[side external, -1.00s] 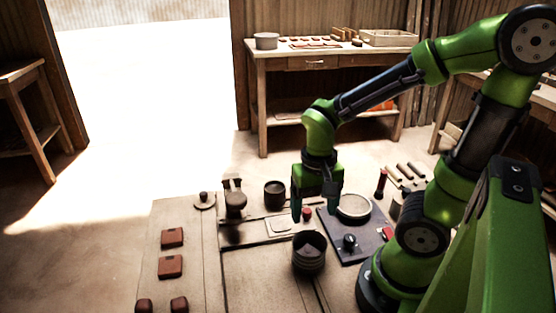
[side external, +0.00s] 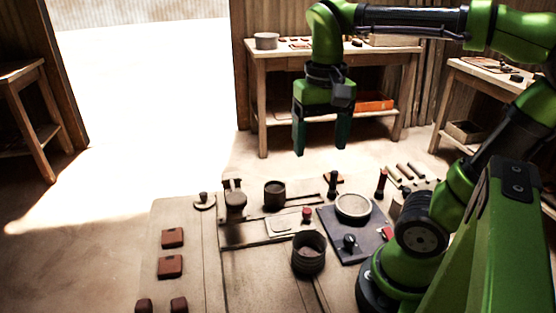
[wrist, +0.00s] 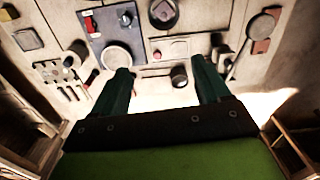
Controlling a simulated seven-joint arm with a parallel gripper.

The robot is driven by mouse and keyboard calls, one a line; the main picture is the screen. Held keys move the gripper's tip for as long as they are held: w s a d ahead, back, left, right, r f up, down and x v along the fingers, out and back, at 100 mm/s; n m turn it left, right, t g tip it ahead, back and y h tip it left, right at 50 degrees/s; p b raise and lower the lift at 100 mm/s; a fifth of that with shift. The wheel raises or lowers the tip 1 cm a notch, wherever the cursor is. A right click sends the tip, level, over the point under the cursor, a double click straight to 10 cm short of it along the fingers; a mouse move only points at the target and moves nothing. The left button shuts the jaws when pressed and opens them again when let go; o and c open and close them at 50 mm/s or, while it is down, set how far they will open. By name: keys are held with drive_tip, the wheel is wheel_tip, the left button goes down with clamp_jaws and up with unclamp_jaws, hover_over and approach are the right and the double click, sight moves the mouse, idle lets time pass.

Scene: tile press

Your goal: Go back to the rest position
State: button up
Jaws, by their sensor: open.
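My gripper (side external: 320,148) is open and empty, high above the far part of the work table (side external: 180,215) in the side view. Its dark green fingers point down and are well apart, touching nothing. In the wrist view the gripper (wrist: 162,78) also shows open, with the table below it. The dark panel (side external: 344,225) with a round pale dish (side external: 353,207) and a black knob (side external: 349,242) lies on the table's right part. A red button (side external: 306,212) stands left of the panel.
Reddish tiles (side external: 171,267) lie at the table's left. A ribbed dark pot (side external: 308,253) and a dark cup (side external: 274,194) stand mid-table. A back bench (side external: 300,62) carries trays and a grey pot. The air around my gripper looks clear.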

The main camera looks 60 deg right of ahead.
drive_tip(key=w+a+f+n+t+y, duration=0.2)
drive_tip(key=a+f+n+t, duration=0.1)
drive_tip(key=t, duration=0.4)
drive_tip(key=shift+w+a+f+n, duration=0.35)
drive_tip(key=shift+a+n, duration=0.25)
drive_tip(key=shift+a, duration=0.15)
